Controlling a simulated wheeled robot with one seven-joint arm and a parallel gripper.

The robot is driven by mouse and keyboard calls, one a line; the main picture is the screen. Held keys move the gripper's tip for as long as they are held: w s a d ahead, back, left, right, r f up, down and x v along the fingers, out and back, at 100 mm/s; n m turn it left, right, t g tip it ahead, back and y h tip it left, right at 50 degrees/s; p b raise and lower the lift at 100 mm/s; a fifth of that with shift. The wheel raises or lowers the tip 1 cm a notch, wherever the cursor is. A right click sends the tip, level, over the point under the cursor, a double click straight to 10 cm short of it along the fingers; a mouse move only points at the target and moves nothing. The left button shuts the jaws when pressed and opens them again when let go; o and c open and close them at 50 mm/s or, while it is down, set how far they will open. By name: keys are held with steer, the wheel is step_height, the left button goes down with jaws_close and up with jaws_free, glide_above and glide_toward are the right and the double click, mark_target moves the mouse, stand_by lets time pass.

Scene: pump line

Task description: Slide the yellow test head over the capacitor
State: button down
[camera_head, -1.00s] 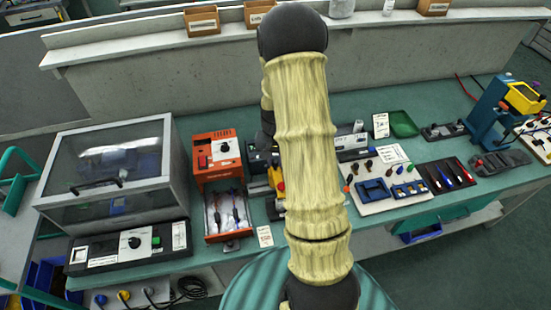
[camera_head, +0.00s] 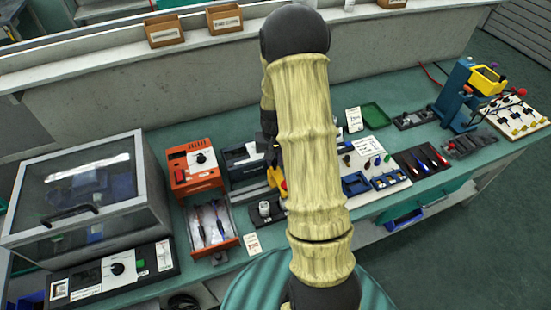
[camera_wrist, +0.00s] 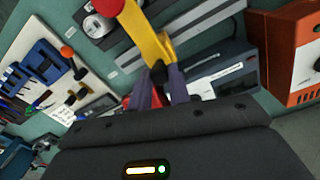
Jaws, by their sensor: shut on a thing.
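The yellow test head (camera_wrist: 148,38) runs up the middle of the wrist view. It also shows in the head view (camera_head: 275,177), just left of my arm, with a red part beside it. My gripper (camera_wrist: 159,88) is shut on the dark knob (camera_wrist: 158,71) at the head's near end. A pale cylinder, which looks like the capacitor (camera_head: 264,208), stands upright on a black base in the head view, below and left of the yellow head. The two look apart there. My arm hides most of the gripper in the head view.
A dark instrument box (camera_head: 244,163) and an orange unit (camera_head: 195,165) stand left of the head. Grey rails (camera_wrist: 197,32) lie beside it in the wrist view. A white board with blue holders (camera_head: 388,181) is on the right. A clear-lidded case (camera_head: 80,190) fills the left.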

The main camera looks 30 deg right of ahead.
steer(key=c, duration=1.3)
jaws_free()
steer(key=shift+r, duration=0.1)
step_height(320, 180, up, 17)
steer(key=b, duration=0.1)
steer(key=shift+r+b, duration=0.15)
steer(key=shift+b, duration=0.25)
steer(key=s+a+f+n+t, duration=0.1)
steer(key=s+a+f+n, duration=0.1)
steer(key=s+a, duration=0.4)
steer(key=s+a+f+n+t, duration=0.1)
steer(key=s+a+f+n, duration=0.2)
steer(key=s+a, duration=0.4)
steer(key=shift+s+a+t, duration=0.15)
steer(key=shift+t, duration=0.15)
